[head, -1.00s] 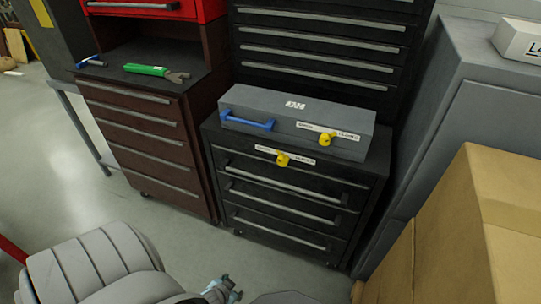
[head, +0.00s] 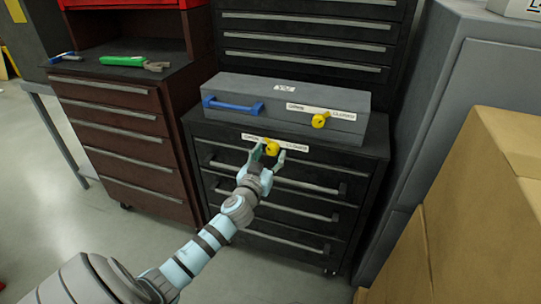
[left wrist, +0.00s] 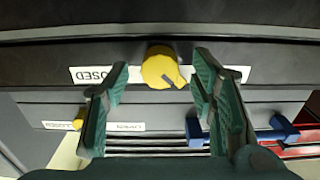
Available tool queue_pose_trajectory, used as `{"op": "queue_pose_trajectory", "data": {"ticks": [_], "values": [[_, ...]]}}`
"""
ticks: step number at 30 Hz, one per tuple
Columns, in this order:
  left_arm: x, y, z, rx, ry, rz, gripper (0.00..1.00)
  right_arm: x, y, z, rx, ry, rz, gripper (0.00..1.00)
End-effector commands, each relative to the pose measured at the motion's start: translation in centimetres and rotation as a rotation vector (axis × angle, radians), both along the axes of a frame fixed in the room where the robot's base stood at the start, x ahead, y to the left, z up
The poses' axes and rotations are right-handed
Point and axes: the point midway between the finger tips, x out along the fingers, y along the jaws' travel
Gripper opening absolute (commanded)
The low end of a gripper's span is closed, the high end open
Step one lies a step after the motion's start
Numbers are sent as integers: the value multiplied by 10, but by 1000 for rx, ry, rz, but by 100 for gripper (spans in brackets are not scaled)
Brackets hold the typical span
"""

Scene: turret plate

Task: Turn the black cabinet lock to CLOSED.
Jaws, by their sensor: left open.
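The black cabinet (head: 290,238) has a yellow lock knob (head: 271,147) at its top front edge. A white label (head: 252,139) there reads OPEN on the left and CLOSED on the right. My left gripper (head: 269,156) is open, with one finger on each side of the knob. In the left wrist view the knob (left wrist: 157,68) shows between the spread fingertips (left wrist: 163,64), with gaps on both sides. A dark mark on the knob points down and right there, toward the side away from CLOSED. My right gripper is not in view.
A grey box (head: 238,92) on the cabinet has a blue handle (head: 232,105) and its own yellow knob (head: 320,120) with an OPEN/CLOSED label. A dark red cabinet (head: 130,145) stands left, a cardboard box (head: 480,210) right. The floor in front is clear.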

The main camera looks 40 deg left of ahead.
Motion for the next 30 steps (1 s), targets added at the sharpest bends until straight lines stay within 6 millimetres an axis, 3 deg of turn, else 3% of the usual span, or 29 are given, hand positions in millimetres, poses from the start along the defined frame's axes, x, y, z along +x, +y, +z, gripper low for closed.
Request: {"op": "queue_pose_trajectory", "data": {"ticks": [10, 19, 30], "values": [[7, 2, 0, -1, 1, -1, 50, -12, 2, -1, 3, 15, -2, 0], [7, 2, 0, -1, 1, -1, 3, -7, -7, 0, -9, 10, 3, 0], [7, 2, 0, 48, 18, -1, 3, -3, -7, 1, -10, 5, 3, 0]]}}
